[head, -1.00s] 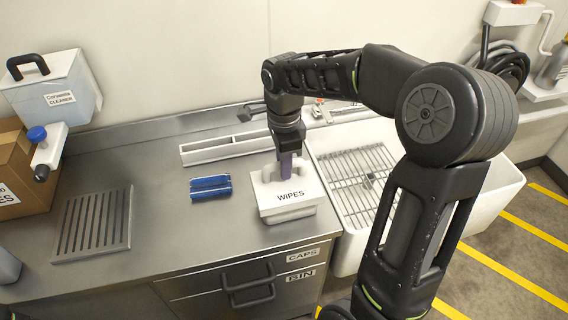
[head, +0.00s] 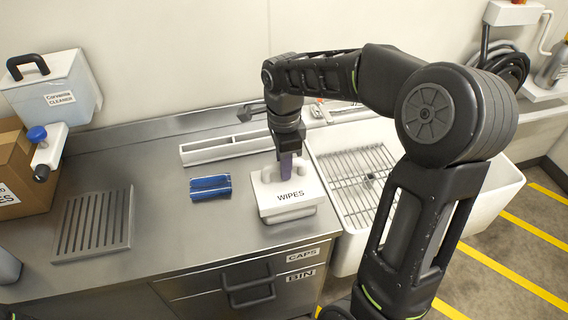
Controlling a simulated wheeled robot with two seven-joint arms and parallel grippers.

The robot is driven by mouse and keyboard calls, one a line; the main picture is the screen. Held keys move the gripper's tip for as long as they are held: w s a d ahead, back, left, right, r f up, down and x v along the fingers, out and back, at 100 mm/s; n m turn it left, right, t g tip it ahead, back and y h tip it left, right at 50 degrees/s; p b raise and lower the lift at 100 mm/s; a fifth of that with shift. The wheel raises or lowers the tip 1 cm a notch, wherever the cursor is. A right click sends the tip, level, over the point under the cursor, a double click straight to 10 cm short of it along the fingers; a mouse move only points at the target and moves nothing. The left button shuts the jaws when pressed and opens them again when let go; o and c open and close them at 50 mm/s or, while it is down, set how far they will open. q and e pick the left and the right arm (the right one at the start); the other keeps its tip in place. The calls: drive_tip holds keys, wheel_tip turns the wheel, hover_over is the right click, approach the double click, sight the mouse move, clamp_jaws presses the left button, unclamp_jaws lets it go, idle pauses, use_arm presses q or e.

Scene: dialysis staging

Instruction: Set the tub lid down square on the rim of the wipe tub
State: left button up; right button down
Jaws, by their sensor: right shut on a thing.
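The white tub lid (head: 290,194), lettered WIPES, lies over the wipe tub (head: 291,215) on the steel counter. From here I cannot tell whether the lid touches the rim all round. My right gripper (head: 285,173) points down onto the lid's top and is shut on the lid; the hand hides the exact grip. My left gripper is not in view.
Blue packs (head: 210,187) lie left of the tub. A long white tray (head: 222,149) is behind it, and a white sink with a wire rack (head: 352,170) is close on the right. A slotted plate (head: 93,222) lies on the left. The counter between plate and packs is clear.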

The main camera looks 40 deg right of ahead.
drive_tip(key=shift+f+b, duration=1.35)
drive_tip(key=shift+f, duration=0.5)
drive_tip(key=c, duration=1.2)
unclamp_jaws()
wheel_tip(320, 180, up, 8)
